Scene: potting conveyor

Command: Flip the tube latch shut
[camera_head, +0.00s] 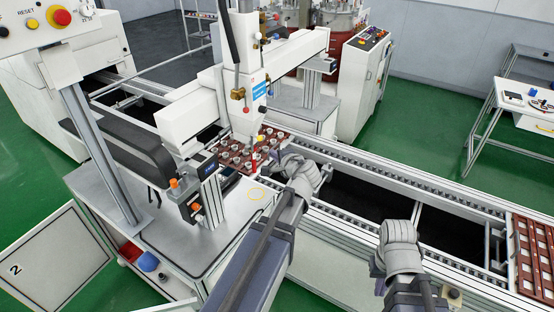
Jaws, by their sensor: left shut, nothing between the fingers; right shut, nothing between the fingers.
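The white dispensing head (241,98) hangs from the gantry over the conveyor, with brass fittings, a dark tube and a small red-tipped lever on its front. Small red and yellow parts (260,140) show at its lower end. Which of these is the tube latch, and its position, I cannot tell at this size. My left gripper (277,160) is shut and empty, just right of and below the head's lower end. Whether it touches anything there is unclear. My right gripper (397,232) is shut and empty over the near side of the conveyor, well to the right, its fingers mostly hidden.
A reddish-brown tray of small round parts (228,160) sits on the conveyor under the head. Another brown tray (532,255) is at the far right. A control post with buttons (40,27) stands at left. The conveyor between the trays is empty.

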